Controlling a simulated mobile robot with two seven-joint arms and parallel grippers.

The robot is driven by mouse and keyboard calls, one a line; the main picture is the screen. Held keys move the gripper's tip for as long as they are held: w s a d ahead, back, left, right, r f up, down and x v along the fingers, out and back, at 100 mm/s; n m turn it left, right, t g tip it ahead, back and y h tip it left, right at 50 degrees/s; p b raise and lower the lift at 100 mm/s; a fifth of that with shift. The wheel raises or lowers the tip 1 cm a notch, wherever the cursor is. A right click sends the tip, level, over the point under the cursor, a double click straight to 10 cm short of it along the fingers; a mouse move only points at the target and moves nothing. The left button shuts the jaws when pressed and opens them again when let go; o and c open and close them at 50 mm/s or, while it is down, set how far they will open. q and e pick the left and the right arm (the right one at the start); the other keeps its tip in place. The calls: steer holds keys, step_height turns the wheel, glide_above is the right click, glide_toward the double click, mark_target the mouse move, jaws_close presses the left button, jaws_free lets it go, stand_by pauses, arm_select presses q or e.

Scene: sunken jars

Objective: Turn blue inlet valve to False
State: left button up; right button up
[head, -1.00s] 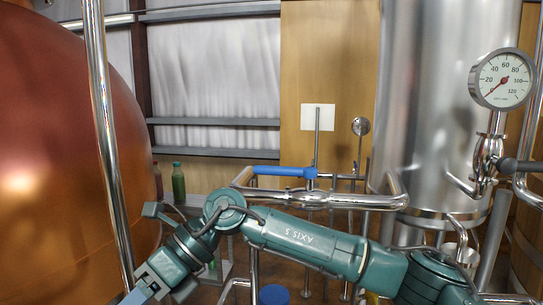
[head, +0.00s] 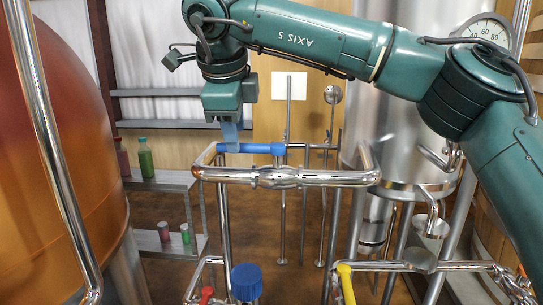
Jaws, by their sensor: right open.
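The blue valve handle (head: 262,149) lies along the top of the polished horizontal pipe (head: 315,179), pointing left from its pivot near the pipe's middle. My right gripper (head: 229,141) comes down from above at the handle's left end. Its light blue fingers overlap that end in the picture. It is open, and I cannot tell whether the fingers straddle or touch the handle. My left gripper is not in view.
A copper tank (head: 65,150) fills the left side, with a vertical steel pipe (head: 45,130) before it. Below are a blue knob (head: 246,282), a yellow handle (head: 346,284) and a red handle (head: 207,294). A green bottle (head: 145,158) stands on a shelf (head: 166,181) behind.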

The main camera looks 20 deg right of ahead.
mark_target(251, 148)
steer(key=shift+x, duration=1.05)
steer(key=shift+a+r, duration=0.1)
steer(key=shift+r, duration=0.05)
steer(key=shift+f, duration=0.35)
steer(key=shift+w+f+b, duration=0.35)
steer(key=shift+f+b, duration=0.1)
steer(key=shift+f, duration=0.15)
steer(key=shift+w+d+f, duration=0.15)
steer(key=shift+d+f, duration=0.05)
steer(key=shift+f, duration=0.15)
